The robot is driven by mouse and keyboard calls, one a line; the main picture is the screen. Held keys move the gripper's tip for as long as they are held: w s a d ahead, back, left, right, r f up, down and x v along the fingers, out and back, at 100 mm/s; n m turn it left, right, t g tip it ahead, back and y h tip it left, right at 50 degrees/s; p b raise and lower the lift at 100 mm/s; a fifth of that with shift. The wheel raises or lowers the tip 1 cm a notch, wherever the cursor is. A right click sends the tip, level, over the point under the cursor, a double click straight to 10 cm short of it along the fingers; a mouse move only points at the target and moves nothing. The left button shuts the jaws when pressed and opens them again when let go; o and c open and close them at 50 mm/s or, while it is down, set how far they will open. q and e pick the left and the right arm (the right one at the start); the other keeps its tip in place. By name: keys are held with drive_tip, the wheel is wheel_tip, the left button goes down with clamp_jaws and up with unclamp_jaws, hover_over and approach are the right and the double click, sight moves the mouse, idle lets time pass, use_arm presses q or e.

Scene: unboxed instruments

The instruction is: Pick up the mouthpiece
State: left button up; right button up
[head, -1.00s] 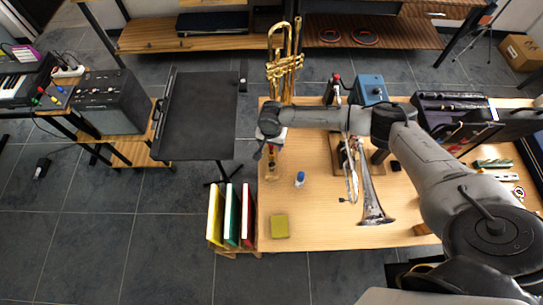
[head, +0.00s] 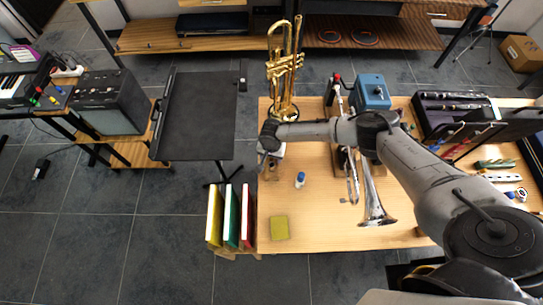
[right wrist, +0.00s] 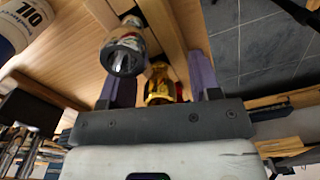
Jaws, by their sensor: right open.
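In the right wrist view, a gold mouthpiece (right wrist: 158,84) shows between the two purple fingers of my right gripper (right wrist: 156,78), which is open. A silver mouthpiece (right wrist: 123,48) stands in front of the left finger. Both are by a wooden strip or holder (right wrist: 164,27); how they sit in it is unclear. In the head view my right gripper (head: 269,160) is over the left edge of the wooden table, pointing down, and largely hides the mouthpieces. My left gripper is not in view.
A white bottle labelled OIL (right wrist: 18,30) stands close by; it also shows in the head view (head: 299,180). A yellow-green block (head: 280,228) lies near the front edge. A gold trumpet (head: 284,75) stands behind my gripper, and a silver trumpet (head: 374,205) is to the right.

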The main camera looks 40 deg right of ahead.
drive_tip(key=c, duration=1)
drive_tip(key=shift+r, duration=0.1)
drive_tip(key=shift+r, duration=0.45)
wheel_tip(320, 180, up, 3)
drive_tip(key=shift+r+p, duration=0.2)
drive_tip(key=shift+p, duration=0.2)
drive_tip(key=shift+s+d+r+p, duration=0.85)
drive_tip(key=shift+s+r+p, duration=0.4)
drive_tip(key=shift+s+r, duration=0.5)
drive_tip(key=shift+s+d+r+p, duration=0.9)
drive_tip(key=shift+s+r+p, duration=0.3)
drive_tip(key=shift+s+r, duration=0.6)
drive_tip(key=shift+s+d+r+p, duration=0.85)
drive_tip(key=shift+s+r+p, duration=0.4)
drive_tip(key=shift+s+r, duration=0.5)
